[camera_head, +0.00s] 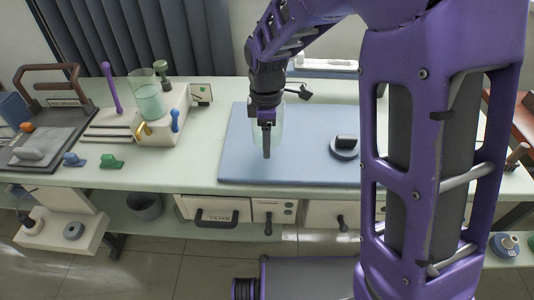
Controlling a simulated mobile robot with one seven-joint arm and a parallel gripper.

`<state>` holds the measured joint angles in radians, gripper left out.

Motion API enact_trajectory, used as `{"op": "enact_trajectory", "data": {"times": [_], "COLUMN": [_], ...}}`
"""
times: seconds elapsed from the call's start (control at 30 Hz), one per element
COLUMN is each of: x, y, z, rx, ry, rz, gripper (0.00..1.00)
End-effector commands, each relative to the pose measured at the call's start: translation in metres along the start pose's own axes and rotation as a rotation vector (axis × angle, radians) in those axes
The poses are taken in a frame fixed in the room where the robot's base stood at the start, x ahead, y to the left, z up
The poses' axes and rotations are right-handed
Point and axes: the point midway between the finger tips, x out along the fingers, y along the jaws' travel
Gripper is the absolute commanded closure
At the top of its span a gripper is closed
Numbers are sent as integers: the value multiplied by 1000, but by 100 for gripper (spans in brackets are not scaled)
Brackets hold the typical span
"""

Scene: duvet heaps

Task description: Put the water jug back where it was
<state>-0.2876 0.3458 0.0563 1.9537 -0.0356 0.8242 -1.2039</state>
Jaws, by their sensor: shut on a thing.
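My gripper (267,153) points down over the left part of the blue mat (315,172). It is shut on a clear, pale vessel (278,130) that looks like the water jug. The gripper hides much of the vessel, and I cannot tell whether its base touches the mat. A second clear container (151,102) with pale green contents stands at the white block on the left of the table.
The white block (172,133) also bears a blue and a yellow item. A dark round object (344,147) lies on the mat at right. A purple upright tool (111,88), green (111,161) and blue (73,159) pieces and a dark tray (38,147) are at left.

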Motion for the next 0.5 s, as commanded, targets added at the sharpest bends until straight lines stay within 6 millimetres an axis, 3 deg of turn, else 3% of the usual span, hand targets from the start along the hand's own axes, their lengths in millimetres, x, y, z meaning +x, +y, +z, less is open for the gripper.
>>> {"op": "enact_trajectory", "data": {"times": [0.4, 0.5], "x": [44, 46], "y": [-1, 0], "z": [0, 0], "rx": [2, 3], "ry": [0, 1], "rz": [0, 2], "gripper": [100, 100]}}
